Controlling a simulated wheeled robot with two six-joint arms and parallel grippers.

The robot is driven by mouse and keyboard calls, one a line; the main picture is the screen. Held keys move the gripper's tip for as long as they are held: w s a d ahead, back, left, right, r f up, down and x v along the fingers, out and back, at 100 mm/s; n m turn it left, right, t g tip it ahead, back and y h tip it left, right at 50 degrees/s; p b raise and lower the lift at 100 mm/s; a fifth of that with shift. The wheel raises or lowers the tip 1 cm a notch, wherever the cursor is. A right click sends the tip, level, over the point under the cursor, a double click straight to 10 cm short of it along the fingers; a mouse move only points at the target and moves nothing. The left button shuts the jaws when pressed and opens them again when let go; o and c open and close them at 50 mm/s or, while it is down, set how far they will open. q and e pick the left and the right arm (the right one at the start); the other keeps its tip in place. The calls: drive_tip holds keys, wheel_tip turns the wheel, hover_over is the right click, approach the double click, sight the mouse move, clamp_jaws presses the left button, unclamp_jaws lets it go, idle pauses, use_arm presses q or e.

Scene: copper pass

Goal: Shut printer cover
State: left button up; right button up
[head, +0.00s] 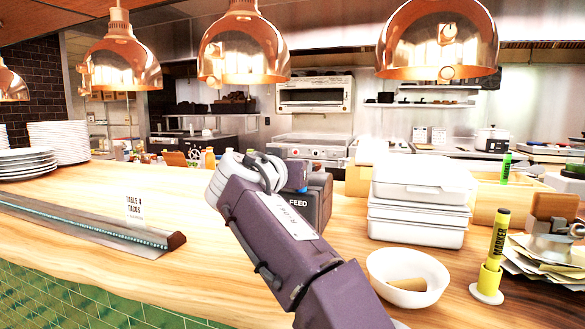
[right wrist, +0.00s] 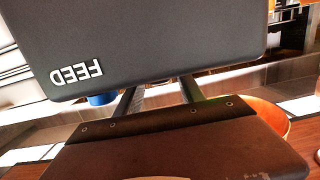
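The printer (head: 320,192) is a small dark box on the counter at the middle of the head view, partly hidden behind my right arm. Its dark panel marked FEED also fills the top of the right wrist view (right wrist: 150,40), with the lettering upside down. How far the cover stands open cannot be made out. My right gripper is at the printer; the right wrist view shows its two dark fingers (right wrist: 160,96) apart, with nothing seen between them. Their far ends are hidden behind the FEED panel, and contact is unclear. My left gripper is out of view.
Stacked white containers (head: 420,200) stand right of the printer. A white bowl (head: 408,278), a yellow marker in a holder (head: 492,262) and papers (head: 550,262) lie nearer right. A long metal rail (head: 90,222) and plates (head: 25,165) are left. Copper lamps (head: 243,50) hang above.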

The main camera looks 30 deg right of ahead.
drive_tip(key=v, duration=0.9)
drive_tip(key=shift+a+f, duration=0.1)
